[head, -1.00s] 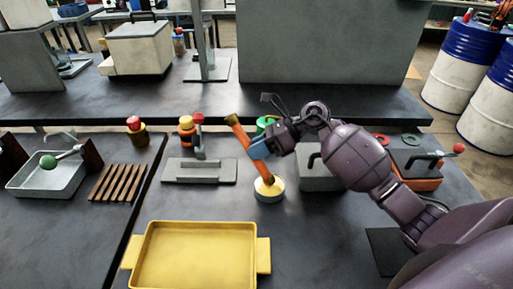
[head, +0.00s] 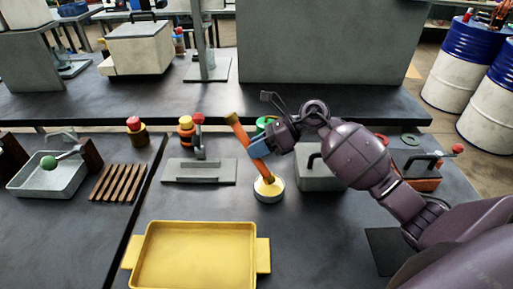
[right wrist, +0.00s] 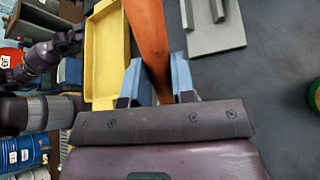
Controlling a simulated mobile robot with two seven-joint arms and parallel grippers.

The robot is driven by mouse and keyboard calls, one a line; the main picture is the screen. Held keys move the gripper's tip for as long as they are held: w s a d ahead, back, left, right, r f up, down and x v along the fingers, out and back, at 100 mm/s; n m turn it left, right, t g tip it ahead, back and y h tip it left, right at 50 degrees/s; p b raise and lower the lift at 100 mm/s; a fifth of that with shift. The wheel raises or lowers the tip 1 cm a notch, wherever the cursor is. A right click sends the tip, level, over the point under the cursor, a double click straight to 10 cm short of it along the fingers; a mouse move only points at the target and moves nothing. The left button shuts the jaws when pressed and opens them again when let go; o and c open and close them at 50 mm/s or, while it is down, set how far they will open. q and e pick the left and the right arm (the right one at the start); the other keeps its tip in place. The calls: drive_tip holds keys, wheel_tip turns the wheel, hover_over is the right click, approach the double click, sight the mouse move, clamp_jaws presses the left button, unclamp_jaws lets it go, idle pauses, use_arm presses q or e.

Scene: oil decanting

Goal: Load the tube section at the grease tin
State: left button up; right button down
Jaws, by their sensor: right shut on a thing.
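The orange tube section (head: 239,130) leans with its upper end to the left. Its lower end meets the yellow grease in the round, white-sided grease tin (head: 269,196). I cannot tell how deep the end sits. My right gripper (head: 257,147) is shut on the tube's middle with its blue fingers. In the right wrist view the tube (right wrist: 150,40) runs between the two fingers (right wrist: 156,85), and the grease tin does not show. My left gripper does not show in the head view.
A yellow tray (head: 148,268) lies in front. A grey fixture with a lever (head: 200,178) stands left of the tin, and a grey block (head: 318,181) stands to its right. A slatted wooden rack (head: 118,183) and a metal basin (head: 30,185) are farther left. Bench between tin and tray is clear.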

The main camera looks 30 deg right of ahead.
drive_tip(key=shift+r+p, duration=1.3)
drive_tip(key=shift+r, duration=1.85)
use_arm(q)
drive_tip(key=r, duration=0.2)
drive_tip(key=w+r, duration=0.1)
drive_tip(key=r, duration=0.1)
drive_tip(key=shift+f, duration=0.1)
